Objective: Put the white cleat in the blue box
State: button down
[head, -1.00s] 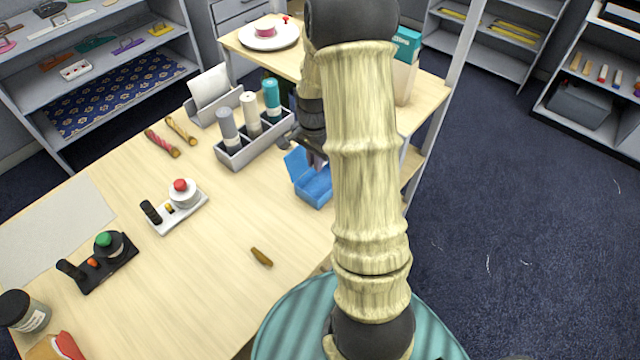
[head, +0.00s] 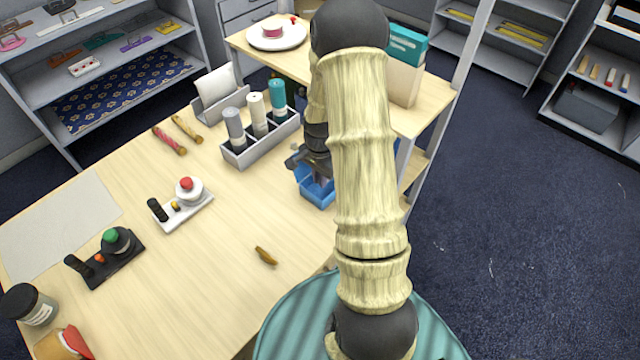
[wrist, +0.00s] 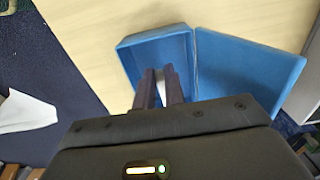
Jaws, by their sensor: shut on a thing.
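The blue box (head: 318,196) stands open on the table near its right edge, partly hidden by my arm in the head view. In the wrist view the open box (wrist: 128,62) shows with its lid (wrist: 250,68) folded out to the right. My gripper (wrist: 160,72) is shut on the white cleat (wrist: 160,88), a pale piece between the two fingers. The fingertips are over the box's opening; I cannot tell how deep they reach. In the head view my gripper (head: 316,168) is just above the box, and the cleat is hidden.
A grey organizer (head: 262,142) with several rolls stands behind and left of the box. A brown piece (head: 265,256) lies on the clear table front. A white stand (head: 182,208) and a black stand (head: 106,262) are to the left.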

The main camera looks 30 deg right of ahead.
aim_at(320, 193)
jog(key=shift+f, duration=1.7)
jog(key=shift+f, duration=0.1)
jog(key=c, duration=1.5)
grip_release()
notch_tip(320, 193, up, 12)
jog(key=shift+r+b, duration=0.15)
jog(key=shift+b, duration=0.7)
